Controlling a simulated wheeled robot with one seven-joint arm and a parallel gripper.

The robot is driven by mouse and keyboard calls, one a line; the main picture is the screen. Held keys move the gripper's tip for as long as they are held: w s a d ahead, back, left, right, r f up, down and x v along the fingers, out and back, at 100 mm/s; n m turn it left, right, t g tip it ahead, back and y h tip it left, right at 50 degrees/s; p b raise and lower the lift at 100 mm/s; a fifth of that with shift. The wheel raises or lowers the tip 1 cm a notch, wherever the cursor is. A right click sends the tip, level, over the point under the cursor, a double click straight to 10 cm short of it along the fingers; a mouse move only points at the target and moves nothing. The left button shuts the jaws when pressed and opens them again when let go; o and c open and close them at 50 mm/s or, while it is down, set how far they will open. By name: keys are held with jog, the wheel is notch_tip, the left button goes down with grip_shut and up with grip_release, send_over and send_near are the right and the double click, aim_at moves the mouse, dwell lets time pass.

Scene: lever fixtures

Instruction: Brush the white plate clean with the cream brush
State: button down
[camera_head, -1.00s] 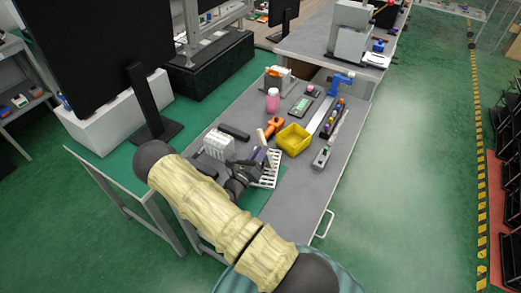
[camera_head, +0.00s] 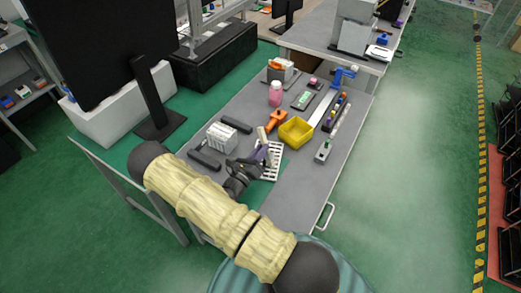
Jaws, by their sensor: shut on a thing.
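The white plate (camera_head: 273,161), with rows of dark slots or marks, lies on the grey workbench in front of and to the right of my gripper. My gripper (camera_head: 258,161) is low over the plate's left side and shut on what looks like the cream brush (camera_head: 262,135), whose pale end sticks up beyond the fingers. A purple part shows beside the fingers. The brush's lower end and its contact with the plate are hidden by my gripper and too small to tell.
A white ribbed block (camera_head: 221,138) and black bars (camera_head: 237,125) lie to the left. A pink bottle (camera_head: 275,93) stands farther back. The bench's near right is clear.

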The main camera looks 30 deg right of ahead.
aim_at(263, 141)
jog(key=shift+w+d, duration=0.1)
jog(key=shift+w+d+r, duration=0.1)
jog(key=shift+w+d, duration=1.05)
jog(key=shift+w, duration=0.25)
jog(key=shift+d, duration=0.1)
jog(key=shift+w+d+r, duration=0.1)
jog(key=shift+w+d, duration=1.1)
jog(key=shift+w, duration=0.2)
jog(key=shift+w, duration=0.1)
jog(key=shift+w+d+r, duration=0.15)
jog(key=shift+w+d, duration=1.1)
jog(key=shift+w, duration=0.1)
jog(key=shift+b, duration=0.3)
